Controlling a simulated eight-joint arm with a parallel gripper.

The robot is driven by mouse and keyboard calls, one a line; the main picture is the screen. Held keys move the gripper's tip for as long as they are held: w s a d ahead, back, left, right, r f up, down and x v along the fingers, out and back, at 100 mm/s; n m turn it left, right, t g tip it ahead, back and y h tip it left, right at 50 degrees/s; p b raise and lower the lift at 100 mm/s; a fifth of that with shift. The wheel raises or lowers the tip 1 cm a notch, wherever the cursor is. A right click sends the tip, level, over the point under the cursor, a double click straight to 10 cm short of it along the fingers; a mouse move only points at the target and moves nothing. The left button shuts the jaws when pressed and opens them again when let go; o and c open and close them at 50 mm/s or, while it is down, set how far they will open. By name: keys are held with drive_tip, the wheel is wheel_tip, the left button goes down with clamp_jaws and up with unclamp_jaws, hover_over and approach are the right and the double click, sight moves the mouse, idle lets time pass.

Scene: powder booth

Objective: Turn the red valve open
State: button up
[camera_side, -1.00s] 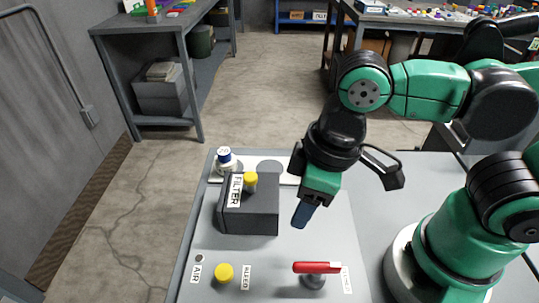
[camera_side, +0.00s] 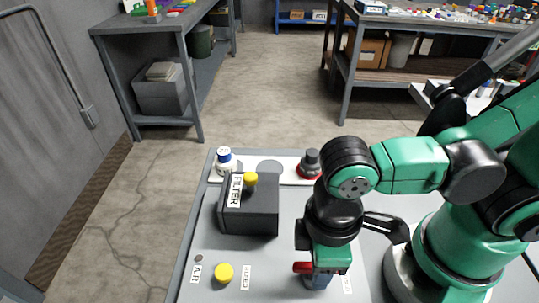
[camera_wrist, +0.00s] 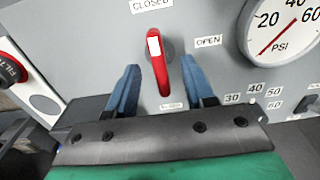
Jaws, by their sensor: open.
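The red valve handle (camera_wrist: 163,75) is a bar with a white stripe at its upper end in the wrist view. That end points up toward the CLOSED label (camera_wrist: 152,4). The OPEN label (camera_wrist: 208,41) is to its right. My gripper (camera_side: 317,281) is over the valve, with its blue fingers apart on either side of the handle. Gaps show between fingers and handle, so I see no contact. In the side view only the left end of the red handle (camera_side: 302,267) shows; my gripper hides the rest.
A PSI gauge (camera_wrist: 282,30) is right of the valve. The grey FILTER box (camera_side: 250,213) stands on the panel behind left, and the yellow knob (camera_side: 224,273) is left of the valve.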

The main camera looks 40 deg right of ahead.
drive_tip(key=shift+f, duration=0.15)
clamp_jaws()
